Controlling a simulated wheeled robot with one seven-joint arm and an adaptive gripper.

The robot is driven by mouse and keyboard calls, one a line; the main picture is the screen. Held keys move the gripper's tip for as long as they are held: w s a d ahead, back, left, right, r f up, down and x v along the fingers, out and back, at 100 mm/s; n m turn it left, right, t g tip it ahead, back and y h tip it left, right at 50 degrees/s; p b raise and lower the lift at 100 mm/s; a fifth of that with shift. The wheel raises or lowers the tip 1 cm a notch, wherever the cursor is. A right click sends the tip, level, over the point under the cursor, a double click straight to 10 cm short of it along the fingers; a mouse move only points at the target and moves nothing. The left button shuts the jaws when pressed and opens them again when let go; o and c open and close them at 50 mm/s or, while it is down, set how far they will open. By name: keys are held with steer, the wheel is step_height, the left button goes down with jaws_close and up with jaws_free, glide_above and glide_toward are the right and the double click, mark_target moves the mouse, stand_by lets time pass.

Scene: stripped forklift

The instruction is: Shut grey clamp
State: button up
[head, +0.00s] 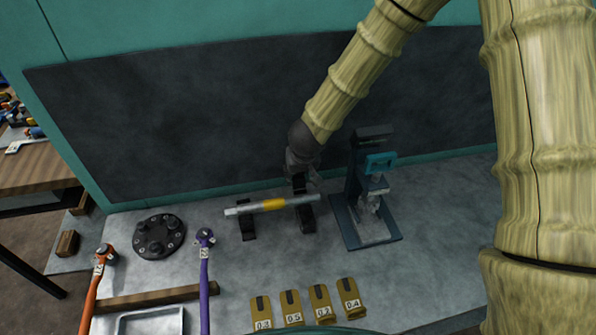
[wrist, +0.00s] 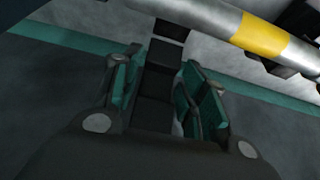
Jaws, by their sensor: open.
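A silver shaft with a yellow band (head: 273,204) lies across two dark supports. The clamp (head: 305,215), dark grey here, is at the right support, and a dark upright part of it rises beside the shaft. My gripper (head: 302,176) is above and behind the shaft at this upright part. In the wrist view, my gripper (wrist: 160,80) is open, its teal-padded fingers on either side of a dark upright bar (wrist: 157,95). Contact with the bar cannot be told. The shaft (wrist: 225,20) crosses the top of the wrist view. My gripper partly hides the clamp's top in the head view.
A dark press-like stand with a teal part (head: 378,163) is close on the right. The left support (head: 246,220) holds the shaft's other end. A dark round flange (head: 158,237), a purple-handled tool (head: 204,270) and several numbered tan tags (head: 291,307) lie in front. A dark panel (head: 200,120) stands behind.

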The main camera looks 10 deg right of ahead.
steer(key=shift+s+f+b, duration=0.15)
steer(key=shift+s+b, duration=0.2)
steer(key=shift+s, duration=0.6)
steer(key=shift+s+f+b, duration=0.15)
steer(key=shift+s+b, duration=0.15)
steer(key=shift+s, duration=0.65)
steer(key=o, duration=0.6)
steer(key=shift+c, duration=0.2)
steer(key=v, duration=1.2)
